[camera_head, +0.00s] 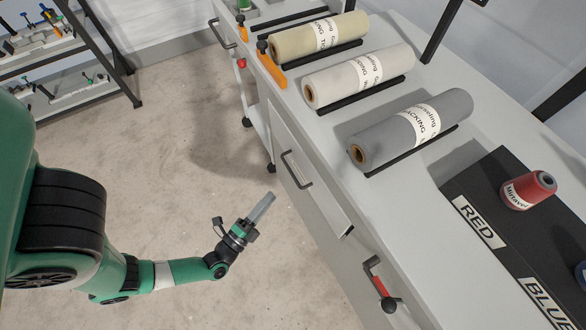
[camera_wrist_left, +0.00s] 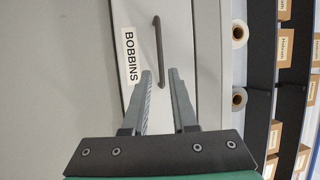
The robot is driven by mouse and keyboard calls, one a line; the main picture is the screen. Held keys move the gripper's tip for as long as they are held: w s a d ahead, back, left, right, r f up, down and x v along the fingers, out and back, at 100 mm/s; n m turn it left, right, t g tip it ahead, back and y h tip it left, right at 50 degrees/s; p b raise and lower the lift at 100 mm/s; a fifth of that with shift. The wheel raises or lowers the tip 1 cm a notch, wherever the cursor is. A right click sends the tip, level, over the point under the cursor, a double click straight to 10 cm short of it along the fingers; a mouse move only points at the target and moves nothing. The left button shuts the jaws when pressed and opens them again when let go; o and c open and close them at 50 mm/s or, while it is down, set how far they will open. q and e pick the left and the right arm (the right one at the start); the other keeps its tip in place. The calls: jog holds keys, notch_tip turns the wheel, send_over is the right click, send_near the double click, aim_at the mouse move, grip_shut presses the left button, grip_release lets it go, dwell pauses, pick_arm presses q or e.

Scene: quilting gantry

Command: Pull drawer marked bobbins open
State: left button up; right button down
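The drawer marked BOBBINS (camera_wrist_left: 116,70) shows in the left wrist view, with its white label (camera_wrist_left: 131,58) beside a dark bar handle (camera_wrist_left: 157,50). In the head view the drawer front (camera_head: 318,192) is on the side of the grey cabinet, with its handle (camera_head: 294,169); its label cannot be read there. The drawer front looks about flush with the cabinet. My left gripper (camera_head: 267,198) is in front of the cabinet, below and left of the handle in the picture, apart from it. Its fingers (camera_wrist_left: 160,74) are parted and empty. My right gripper is not in view.
A tool rack (camera_head: 128,85) stands at the far left. Floor before the drawer is clear.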

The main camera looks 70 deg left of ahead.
aim_at(291, 171)
pick_arm(q)
jog(key=b+x, duration=0.2)
jog(key=x, duration=0.9)
jog(key=shift+w+a+b, duration=0.15)
jog(key=shift+w+b, duration=0.05)
jog(key=shift+b, duration=0.15)
grip_shut()
dwell(0.7)
